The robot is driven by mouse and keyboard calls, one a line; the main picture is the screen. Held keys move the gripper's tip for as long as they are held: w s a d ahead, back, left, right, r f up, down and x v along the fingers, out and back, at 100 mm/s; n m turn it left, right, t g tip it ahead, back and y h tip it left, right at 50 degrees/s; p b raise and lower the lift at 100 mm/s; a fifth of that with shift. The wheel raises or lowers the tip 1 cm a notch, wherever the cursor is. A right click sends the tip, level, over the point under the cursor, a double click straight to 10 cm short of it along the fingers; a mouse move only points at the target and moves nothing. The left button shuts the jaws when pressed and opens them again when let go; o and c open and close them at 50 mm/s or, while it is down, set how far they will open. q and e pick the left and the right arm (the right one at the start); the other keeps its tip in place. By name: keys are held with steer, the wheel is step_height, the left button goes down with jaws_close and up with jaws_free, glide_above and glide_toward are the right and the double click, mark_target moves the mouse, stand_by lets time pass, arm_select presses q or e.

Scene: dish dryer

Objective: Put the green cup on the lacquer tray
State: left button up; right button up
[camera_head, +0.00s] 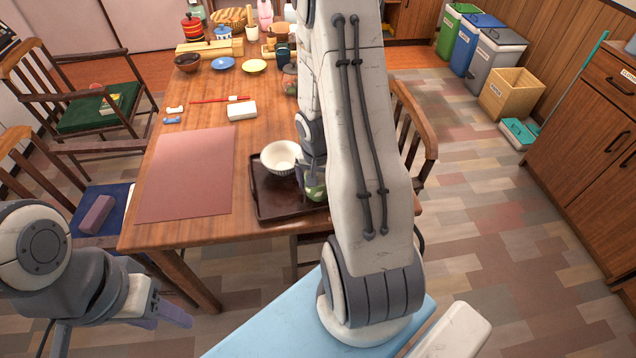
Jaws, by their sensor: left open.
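The dark brown lacquer tray (277,211) lies on the front right part of the wooden table. A pale bowl (281,157) stands on its back part. The green cup (317,191) shows at the tray's right side, partly hidden by my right arm. I cannot tell whether it touches the tray. My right gripper (308,176) points down at the cup, with its fingers against or beside it; my arm hides much of it and its grip is unclear. My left gripper (168,314) is open and empty at lower left, in front of the table and away from the tray.
A reddish placemat (187,174) lies left of the tray. A white block (242,111), a red brush (220,99), bowls and plates sit further back. Chairs flank the table on both sides. Bins (480,45) and a wooden cabinet (590,130) stand at right.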

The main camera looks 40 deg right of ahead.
steer(key=shift+r+p, duration=0.3)
steer(key=shift+p, duration=0.05)
step_height(320, 180, up, 11)
steer(key=a+p, duration=0.1)
steer(key=p, duration=0.2)
steer(key=a+r+n, duration=0.4)
steer(key=a, duration=0.6)
steer(key=s+a+r+n+y, duration=0.1)
steer(key=s+a+r+n, duration=0.2)
steer(key=s+a+n, duration=0.4)
steer(key=s+a+r+n+y, duration=0.1)
steer(key=s+a+r+n, duration=0.3)
steer(key=a, duration=0.9)
steer(key=s+n, duration=0.3)
steer(key=s, duration=0.2)
steer(key=shift+r+g, duration=0.3)
steer(key=shift+g, duration=0.1)
steer(key=shift+a, duration=0.1)
